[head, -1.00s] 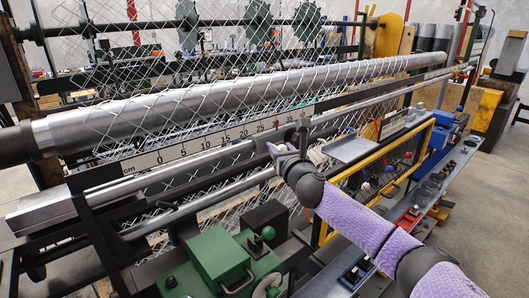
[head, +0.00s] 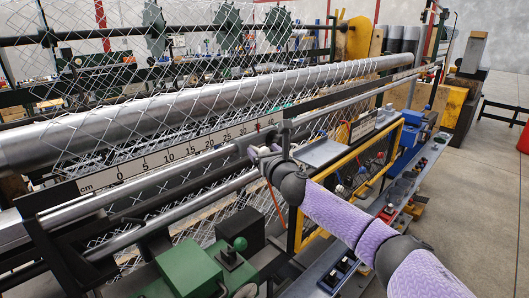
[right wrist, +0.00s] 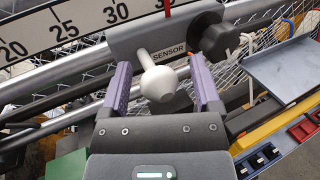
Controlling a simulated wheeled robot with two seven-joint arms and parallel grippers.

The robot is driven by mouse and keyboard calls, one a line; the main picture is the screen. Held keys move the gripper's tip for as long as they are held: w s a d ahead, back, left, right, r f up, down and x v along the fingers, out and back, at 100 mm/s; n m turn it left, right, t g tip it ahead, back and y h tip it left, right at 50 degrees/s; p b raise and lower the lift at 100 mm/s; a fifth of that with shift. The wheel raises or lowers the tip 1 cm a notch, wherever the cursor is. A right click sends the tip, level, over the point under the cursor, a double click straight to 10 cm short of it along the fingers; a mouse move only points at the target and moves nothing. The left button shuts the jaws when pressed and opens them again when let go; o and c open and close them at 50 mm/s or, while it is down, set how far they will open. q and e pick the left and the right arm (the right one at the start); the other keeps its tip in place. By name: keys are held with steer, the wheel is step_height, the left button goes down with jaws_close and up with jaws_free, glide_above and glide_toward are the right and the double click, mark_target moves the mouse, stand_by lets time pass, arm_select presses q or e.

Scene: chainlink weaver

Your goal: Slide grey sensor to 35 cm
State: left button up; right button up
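The grey sensor (right wrist: 127,47), labelled "SENSOR", sits on the rail below the white centimetre ruler (head: 145,164). It has a pale ball knob (right wrist: 158,83) in front and a black round knob (right wrist: 212,45) to the right. A red pointer line (right wrist: 168,8) above it crosses the ruler just past 30, at about 35. My right gripper (head: 262,152) is at the sensor; in the right wrist view its purple fingers (right wrist: 162,85) stand open on either side of the ball knob, with gaps showing. In the head view the gripper partly hides the sensor. My left gripper is out of view.
A large steel roller (head: 220,103) with wire mesh runs behind the ruler. A grey plate (head: 318,153) and a yellow-framed guard (head: 348,177) are right of the sensor. A green box (head: 187,268) is in front. Open floor lies far right.

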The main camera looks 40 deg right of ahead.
steer(key=b+v, duration=0.2)
steer(key=v, duration=0.8)
steer(key=shift+a, duration=0.1)
